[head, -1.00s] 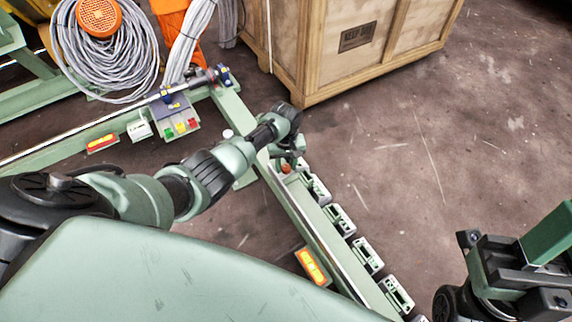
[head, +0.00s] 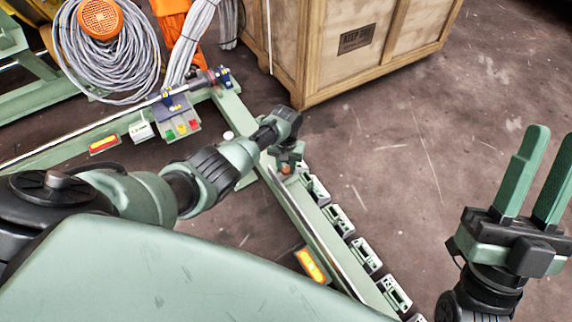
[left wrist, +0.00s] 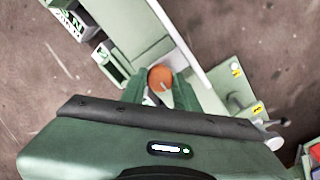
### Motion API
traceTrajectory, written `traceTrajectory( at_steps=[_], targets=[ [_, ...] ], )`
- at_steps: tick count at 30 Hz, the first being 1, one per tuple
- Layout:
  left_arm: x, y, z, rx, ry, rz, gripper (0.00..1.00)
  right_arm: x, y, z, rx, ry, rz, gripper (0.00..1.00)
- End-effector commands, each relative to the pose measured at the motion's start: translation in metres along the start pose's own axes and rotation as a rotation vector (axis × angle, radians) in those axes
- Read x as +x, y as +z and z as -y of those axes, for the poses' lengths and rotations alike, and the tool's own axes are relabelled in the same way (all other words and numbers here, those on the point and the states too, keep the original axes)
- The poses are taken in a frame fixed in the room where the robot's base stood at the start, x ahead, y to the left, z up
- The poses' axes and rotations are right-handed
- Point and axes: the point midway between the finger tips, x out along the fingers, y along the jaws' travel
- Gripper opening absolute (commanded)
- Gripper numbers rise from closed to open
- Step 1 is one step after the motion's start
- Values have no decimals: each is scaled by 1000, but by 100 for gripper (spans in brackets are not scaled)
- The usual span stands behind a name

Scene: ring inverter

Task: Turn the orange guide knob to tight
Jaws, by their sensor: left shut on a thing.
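The orange guide knob (head: 286,169) sits on the green rail and is mostly hidden under my left gripper (head: 288,160). In the left wrist view the knob (left wrist: 160,77) shows as a round orange cap with a pale pointer line towards the lower right. The green fingers of my left gripper (left wrist: 160,92) lie on either side of it, shut on it. My right gripper (head: 552,133) is at the right of the head view, fingers pointing up and apart, empty and away from the rail.
Several grey-green brackets (head: 338,220) line the rail's right side. A small control box (head: 180,125) with coloured buttons stands behind. A wooden crate (head: 350,50) is at the back; the floor right is clear.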

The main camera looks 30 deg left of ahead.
Motion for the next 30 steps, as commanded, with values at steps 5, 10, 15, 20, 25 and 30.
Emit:
traceTrajectory(
  at_steps=[5,10,15,20,25,30],
  targets=[
    [-1,0,0,167,1,0,0,1,18,-2,-6,3,98,29],
    [-1,0,0,329,0,-1,0,0,30,-4,-9,5,162,29],
    [-1,0,-1,492,0,-1,0,-1,38,-4,-11,7,206,29],
    [-1,0,-1,643,0,-1,0,-2,44,-5,-13,8,234,29],
    [0,0,-1,805,0,-2,0,-3,47,-6,-13,9,252,29],
    [0,0,-1,966,-1,-2,0,-3,49,-6,-14,9,259,29]
  ],
)
